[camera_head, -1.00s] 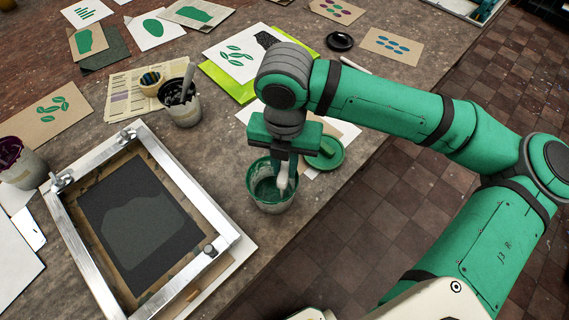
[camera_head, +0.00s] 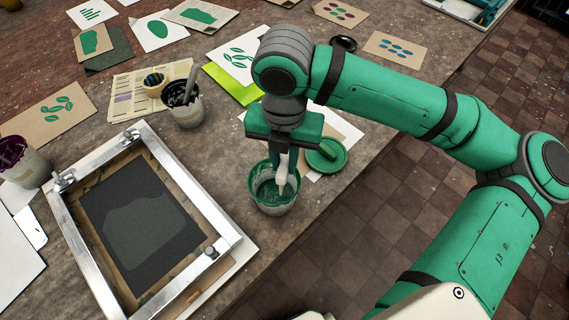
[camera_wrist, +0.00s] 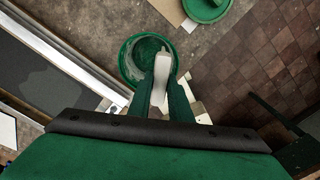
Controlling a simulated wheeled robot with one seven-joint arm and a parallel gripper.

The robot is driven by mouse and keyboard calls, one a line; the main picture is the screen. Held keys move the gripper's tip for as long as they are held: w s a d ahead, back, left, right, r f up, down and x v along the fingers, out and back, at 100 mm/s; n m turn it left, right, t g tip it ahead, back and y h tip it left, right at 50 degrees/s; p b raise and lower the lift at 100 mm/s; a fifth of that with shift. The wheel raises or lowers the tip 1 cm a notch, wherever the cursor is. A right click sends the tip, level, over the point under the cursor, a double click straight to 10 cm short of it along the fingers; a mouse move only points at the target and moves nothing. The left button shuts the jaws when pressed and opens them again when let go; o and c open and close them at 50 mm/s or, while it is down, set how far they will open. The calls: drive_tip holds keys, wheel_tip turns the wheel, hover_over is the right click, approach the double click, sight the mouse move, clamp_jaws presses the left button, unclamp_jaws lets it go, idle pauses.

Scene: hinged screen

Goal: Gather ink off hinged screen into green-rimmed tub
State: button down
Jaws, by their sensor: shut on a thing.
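The hinged screen (camera_head: 208,207) is a silver metal frame lying on a board at the left of the table. Its dark mesh (camera_head: 140,222) bears a paler grey shape, and I see no clear green ink on it. The green-rimmed tub (camera_head: 275,209) stands right of the screen, its inner wall smeared with green. My gripper (camera_head: 284,166) is over the tub, shut on a pale tool (camera_head: 282,182) whose lower end is at or inside the tub's mouth. In the wrist view the tool (camera_wrist: 162,68) overlaps the tub (camera_wrist: 123,65); its tip's contact is unclear.
A green lid (camera_head: 327,155) lies just right of the tub. A dark ink pot (camera_head: 184,112) with a tool in it stands behind the screen, and a purple-stained pot (camera_head: 28,170) is at the left. Printed sheets cover the back. The table's edge runs close right of the tub.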

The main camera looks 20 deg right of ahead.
drive_tip(key=shift+r, duration=2)
